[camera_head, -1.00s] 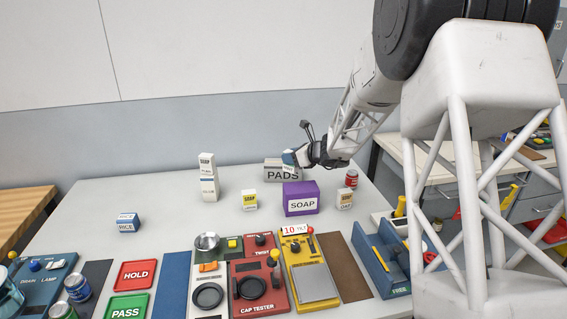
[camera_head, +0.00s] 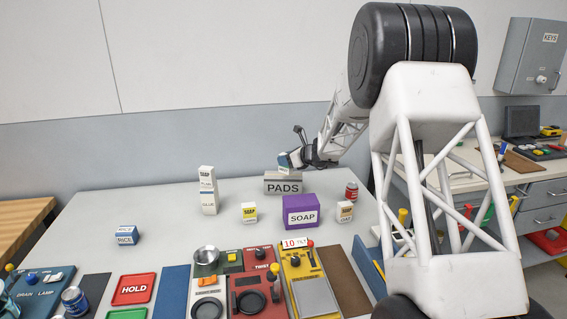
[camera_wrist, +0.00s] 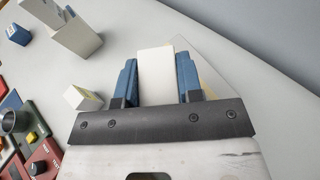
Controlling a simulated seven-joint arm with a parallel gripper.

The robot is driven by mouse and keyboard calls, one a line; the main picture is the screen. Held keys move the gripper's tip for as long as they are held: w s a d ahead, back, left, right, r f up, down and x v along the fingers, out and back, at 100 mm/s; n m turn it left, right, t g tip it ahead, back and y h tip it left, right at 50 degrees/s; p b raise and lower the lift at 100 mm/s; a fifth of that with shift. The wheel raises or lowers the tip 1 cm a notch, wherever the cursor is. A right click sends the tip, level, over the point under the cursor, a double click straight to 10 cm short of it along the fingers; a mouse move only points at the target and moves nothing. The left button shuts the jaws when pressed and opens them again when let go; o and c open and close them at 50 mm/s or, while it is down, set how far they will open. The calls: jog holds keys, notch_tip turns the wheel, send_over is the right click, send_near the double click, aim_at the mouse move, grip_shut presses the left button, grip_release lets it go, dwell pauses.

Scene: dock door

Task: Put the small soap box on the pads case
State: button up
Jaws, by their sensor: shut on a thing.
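The pads case (camera_head: 283,188) is a grey box marked PADS at the back of the table. My gripper (camera_head: 285,161) is shut on a small white-and-blue box (camera_head: 284,166) at the top of the case. I cannot tell whether the box touches the case. In the wrist view, the held box shows a plain white face (camera_wrist: 156,75) between the blue fingers of my gripper (camera_wrist: 158,88); its label cannot be read. A pale surface, probably the case, shows behind the right finger. A yellow-labelled small soap box (camera_head: 249,212) and a brown-labelled one (camera_head: 344,211) stand apart on the table.
A purple SOAP case (camera_head: 300,212) stands in front of the pads case. A red can (camera_head: 351,192) is to its right, a tall white box (camera_head: 208,190) to its left. A blue RICE box (camera_head: 127,236) is farther left. Testers and trays line the front; the back left is clear.

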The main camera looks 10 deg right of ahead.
jog(key=shift+w+d+f, duration=0.1)
jog(key=shift+w+f, duration=0.05)
jog(key=shift+w, duration=1.3)
jog(key=shift+w+f, duration=0.15)
jog(key=shift+w, duration=1.25)
jog(key=shift+f, duration=1.75)
jog(key=shift+f, duration=0.15)
jog(key=o, duration=0.9)
jog(key=shift+o, duration=0.2)
jog(key=shift+s+d+r, duration=0.3)
jog(key=shift+r, duration=0.05)
jog(key=v, duration=1.1)
